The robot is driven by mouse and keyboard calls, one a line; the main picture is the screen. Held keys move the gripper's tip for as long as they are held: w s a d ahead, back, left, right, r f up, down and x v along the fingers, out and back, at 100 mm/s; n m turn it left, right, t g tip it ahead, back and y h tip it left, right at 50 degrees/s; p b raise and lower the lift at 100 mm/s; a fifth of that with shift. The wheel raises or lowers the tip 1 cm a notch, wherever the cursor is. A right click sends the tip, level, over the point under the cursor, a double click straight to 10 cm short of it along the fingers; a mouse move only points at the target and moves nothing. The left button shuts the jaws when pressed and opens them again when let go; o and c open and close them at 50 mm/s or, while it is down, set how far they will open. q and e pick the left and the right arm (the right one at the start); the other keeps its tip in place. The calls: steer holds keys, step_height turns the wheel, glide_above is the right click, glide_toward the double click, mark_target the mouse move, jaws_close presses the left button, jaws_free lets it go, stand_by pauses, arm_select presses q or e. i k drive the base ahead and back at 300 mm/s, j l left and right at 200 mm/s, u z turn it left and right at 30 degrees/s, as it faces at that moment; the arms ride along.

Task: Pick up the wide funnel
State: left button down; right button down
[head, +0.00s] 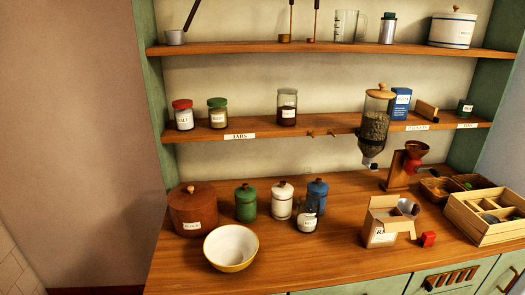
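A grey metallic piece with a wide round mouth (408,208) shows at the open top of a cardboard box (383,238) on the counter at the right. It may be the wide funnel, but it is too small to tell it from a scoop. Its lower part is hidden by the box. Neither of my grippers is in view.
A glass dispenser (374,127) hangs from the lower shelf.

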mark_target(409, 209)
steer(key=z, duration=1.25)
